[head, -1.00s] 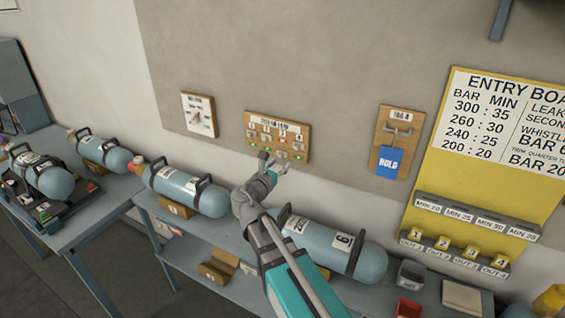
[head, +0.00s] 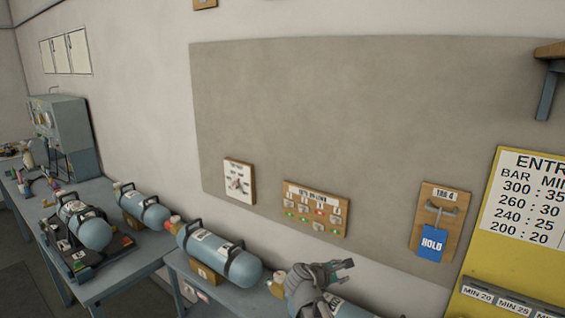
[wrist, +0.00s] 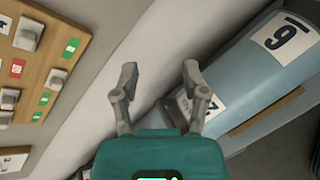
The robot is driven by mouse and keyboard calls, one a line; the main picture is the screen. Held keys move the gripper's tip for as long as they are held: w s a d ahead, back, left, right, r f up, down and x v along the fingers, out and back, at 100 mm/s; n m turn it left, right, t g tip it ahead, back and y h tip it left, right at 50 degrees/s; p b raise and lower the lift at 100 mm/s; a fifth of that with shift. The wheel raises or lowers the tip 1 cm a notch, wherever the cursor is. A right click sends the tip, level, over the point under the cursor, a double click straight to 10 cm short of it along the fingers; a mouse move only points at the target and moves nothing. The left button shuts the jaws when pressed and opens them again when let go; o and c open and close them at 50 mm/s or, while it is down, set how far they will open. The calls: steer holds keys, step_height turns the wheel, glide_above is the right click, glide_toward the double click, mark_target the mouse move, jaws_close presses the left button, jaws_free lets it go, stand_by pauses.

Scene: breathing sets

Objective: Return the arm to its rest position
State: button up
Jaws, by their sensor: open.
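My gripper (head: 340,268) is at the lower middle of the head view, in front of the wall and above a light blue cylinder (head: 352,309) on the bench. In the wrist view my gripper (wrist: 158,82) has its two fingers spread apart with nothing between them. A cylinder with number labels (wrist: 250,75) lies to the right of the fingers there. A wooden switch panel (wrist: 45,50) with red and green labels is to the left. In the head view this switch panel (head: 315,208) hangs on the wall above and left of my gripper. Most of my arm is out of the head view.
A blue HOLD tag (head: 432,243) hangs on a hook board to the right. A yellow entry board (head: 480,255) is at the right edge. More cylinders (head: 218,255) lie along the benches to the left. The grey wall panel (head: 350,110) above my gripper is mostly bare.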

steer(key=s+f+m+g+y+b, duration=0.2)
steer(key=s+f+m+g+y, duration=0.6)
steer(key=s+f+m, duration=0.5)
steer(key=shift+s+a+f+m+g+y, duration=0.35)
steer(key=shift+s+m+y, duration=0.7)
steer(key=shift+m, duration=1.75)
steer(key=shift+d+r, duration=0.1)
steer(key=shift+d, duration=0.05)
